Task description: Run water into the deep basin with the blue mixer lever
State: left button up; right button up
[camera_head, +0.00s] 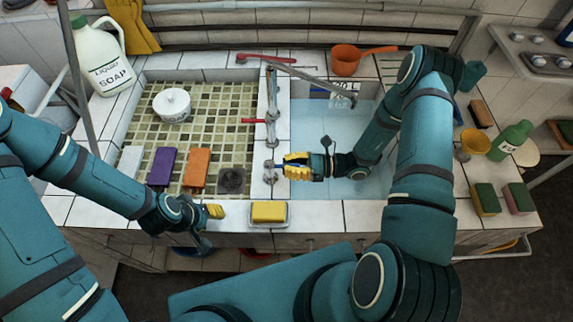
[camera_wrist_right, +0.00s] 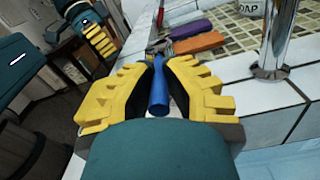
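The deep basin (camera_head: 312,125), pale blue inside, is right of the faucet in the head view. The metal mixer (camera_head: 271,100) stands on the tiled divider, and its spout (camera_head: 315,80) reaches over this basin. The blue mixer lever (camera_wrist_right: 158,95) lies between the fingers of my right gripper (camera_wrist_right: 158,78) in the wrist view; the pads appear to press on both its sides. No running water is discernible.
The shallow mosaic basin (camera_head: 215,105) holds a white pot (camera_head: 172,105) and several coloured blocks. A yellow sponge on a dish (camera_head: 269,212) sits at the front edge. A red lever (camera_head: 254,121) is on the mixer. An orange pan (camera_head: 346,60) stands behind the deep basin.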

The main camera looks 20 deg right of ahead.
jog(key=o, duration=0.5)
jog(key=shift+f, duration=0.1)
jog(key=shift+c, duration=0.2)
jog(key=v, duration=1.2)
